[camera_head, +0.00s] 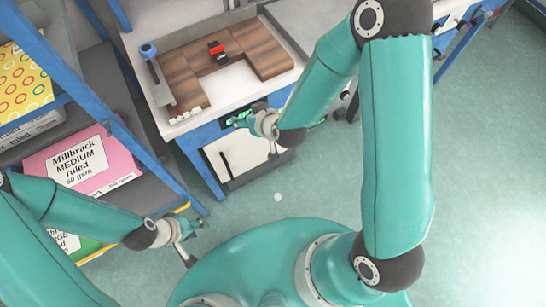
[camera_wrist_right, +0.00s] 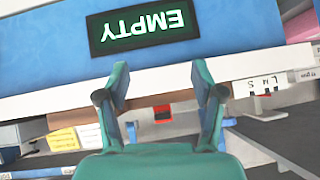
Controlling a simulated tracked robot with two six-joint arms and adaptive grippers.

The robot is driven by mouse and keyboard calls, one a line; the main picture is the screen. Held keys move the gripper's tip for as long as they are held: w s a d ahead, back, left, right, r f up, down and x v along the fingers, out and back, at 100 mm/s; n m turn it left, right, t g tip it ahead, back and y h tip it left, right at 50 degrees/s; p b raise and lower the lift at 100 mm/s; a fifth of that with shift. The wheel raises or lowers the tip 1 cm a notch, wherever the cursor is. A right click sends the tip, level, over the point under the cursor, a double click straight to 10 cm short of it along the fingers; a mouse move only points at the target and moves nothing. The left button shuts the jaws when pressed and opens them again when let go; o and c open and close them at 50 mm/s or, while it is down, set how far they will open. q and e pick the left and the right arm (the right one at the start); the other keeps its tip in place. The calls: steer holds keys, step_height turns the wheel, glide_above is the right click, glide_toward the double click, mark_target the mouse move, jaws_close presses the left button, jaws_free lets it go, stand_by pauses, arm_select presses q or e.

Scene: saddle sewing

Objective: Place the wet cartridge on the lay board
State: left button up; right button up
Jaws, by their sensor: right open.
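A small red and black block (camera_head: 217,52), perhaps the wet cartridge, sits on a brown tiled board (camera_head: 183,78), perhaps the lay board, on the white bench. The board surrounds a white area on several sides. A red and black thing (camera_wrist_right: 161,112) also shows between my fingers, beyond the bench edge, in the right wrist view. My right gripper (camera_head: 240,120) is in front of the bench's blue front, apart from the block. Its fingers (camera_wrist_right: 158,85) are open and empty. My left gripper (camera_head: 196,228) is low by the shelf; its finger state is unclear.
A lit display (camera_wrist_right: 143,26) reading EMPTY is on the bench front, upside down in the wrist view. A blue-topped post (camera_head: 148,50) stands at the board's left. A shelf with a pink Millbrack pack (camera_head: 85,165) is at left. Floor (camera_head: 270,190) before the bench is mostly clear.

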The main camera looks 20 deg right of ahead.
steer(key=s+f+m+g+y, duration=0.1)
steer(key=s+f+g, duration=0.3)
steer(key=s+f, duration=0.3)
steer(key=s+a+f+m+g, duration=0.1)
steer(key=s+f+g, duration=0.3)
steer(key=s+f, duration=0.3)
steer(key=s, duration=0.5)
steer(key=shift+s+g+y, duration=0.2)
steer(key=shift+g+y, duration=0.1)
steer(key=shift+y, duration=0.1)
steer(key=c, duration=0.4)
steer(key=shift+c, duration=0.4)
